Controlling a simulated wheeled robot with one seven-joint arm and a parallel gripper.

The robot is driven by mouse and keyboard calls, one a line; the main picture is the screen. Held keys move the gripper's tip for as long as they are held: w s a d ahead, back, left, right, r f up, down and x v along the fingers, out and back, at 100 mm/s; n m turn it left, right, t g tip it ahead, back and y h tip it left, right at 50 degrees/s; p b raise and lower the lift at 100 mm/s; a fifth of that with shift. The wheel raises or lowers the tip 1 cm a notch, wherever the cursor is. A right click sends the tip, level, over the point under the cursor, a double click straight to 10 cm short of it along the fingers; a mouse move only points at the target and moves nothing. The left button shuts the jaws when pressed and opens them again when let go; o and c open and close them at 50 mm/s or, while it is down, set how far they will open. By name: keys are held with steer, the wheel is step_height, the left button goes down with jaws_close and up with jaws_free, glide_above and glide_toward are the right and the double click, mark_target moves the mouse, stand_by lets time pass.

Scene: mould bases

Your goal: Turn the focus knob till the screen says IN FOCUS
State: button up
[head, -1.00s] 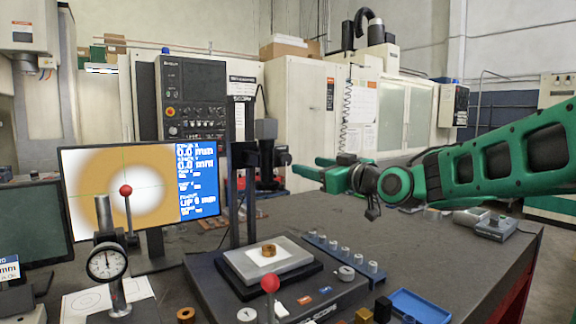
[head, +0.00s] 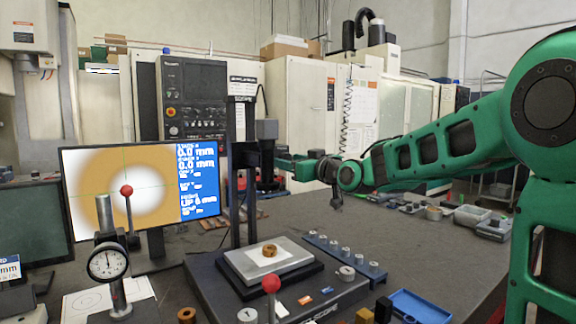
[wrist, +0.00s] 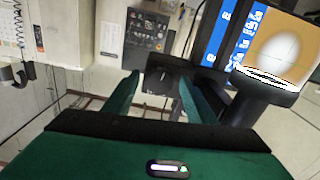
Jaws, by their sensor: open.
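The screen (head: 120,190) shows a blurred orange ring with a white middle. Its blue panel (head: 198,180) has white readouts; the bottom line seems to read "UP 6 mm". The screen also shows tilted in the wrist view (wrist: 283,42). My gripper (head: 285,163) is open beside the dark scope column (head: 240,190), at the height of its camera head. In the wrist view my green fingers (wrist: 159,77) stand apart, with a dark part of the scope between or just beyond them. I cannot make out the focus knob clearly; my gripper covers that spot in the head view.
A brass ring (head: 269,250) lies on the scope's stage (head: 290,268). A dial gauge (head: 108,262) and red-balled levers stand in front. A blue tray (head: 420,306) lies at the front right. In the wrist view a black lens barrel (wrist: 262,95) is close to the right finger.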

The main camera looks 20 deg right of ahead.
steer(key=shift+w+a, duration=0.1)
steer(key=shift+w, duration=0.1)
steer(key=c, duration=1)
steer(key=shift+c, duration=0.2)
